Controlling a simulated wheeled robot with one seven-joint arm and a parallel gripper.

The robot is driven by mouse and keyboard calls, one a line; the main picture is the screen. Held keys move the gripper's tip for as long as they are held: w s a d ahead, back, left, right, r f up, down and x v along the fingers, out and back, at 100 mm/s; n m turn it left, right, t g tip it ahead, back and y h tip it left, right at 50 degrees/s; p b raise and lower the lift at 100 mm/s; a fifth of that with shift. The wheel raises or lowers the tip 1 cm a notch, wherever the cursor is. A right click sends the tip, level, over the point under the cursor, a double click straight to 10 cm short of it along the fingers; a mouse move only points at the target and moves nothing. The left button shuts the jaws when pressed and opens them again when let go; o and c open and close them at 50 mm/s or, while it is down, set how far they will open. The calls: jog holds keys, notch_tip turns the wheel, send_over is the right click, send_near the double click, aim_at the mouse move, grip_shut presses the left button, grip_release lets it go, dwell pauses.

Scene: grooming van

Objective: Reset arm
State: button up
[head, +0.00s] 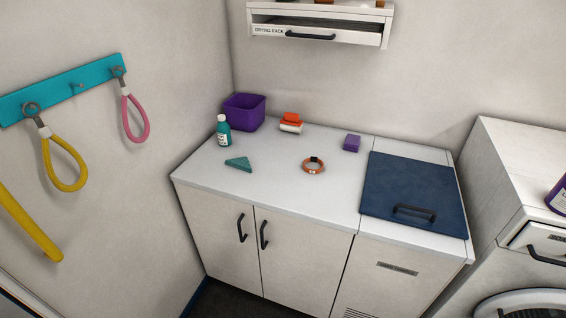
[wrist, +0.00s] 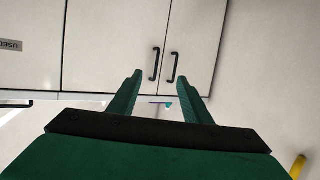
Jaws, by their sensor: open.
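My gripper (wrist: 160,92) shows in the wrist view with its two green fingers spread apart. Nothing is between the fingers. Beyond the fingertips are the white cabinet doors with two black handles (wrist: 162,65), apart from the gripper. My gripper and arm do not show in the head view.
Loops hang on the left wall rack (head: 60,88). A drawer shelf (head: 318,35) is above.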

jog(key=s+d+r, duration=0.1)
jog(key=s+r, duration=0.2)
jog(key=s, duration=0.4)
jog(key=s+d+r+m+h, duration=0.1)
jog(key=s+d+r, duration=0.1)
jog(key=s, duration=0.5)
jog(key=s+d+r+t, duration=0.1)
jog(key=s+r, duration=0.3)
jog(key=s, duration=0.3)
jog(key=shift+d+r+h, duration=0.3)
jog(key=shift+d, duration=0.05)
jog(key=shift+s, duration=0.1)
jog(key=shift+s+m, duration=0.1)
jog(key=shift+m, duration=0.2)
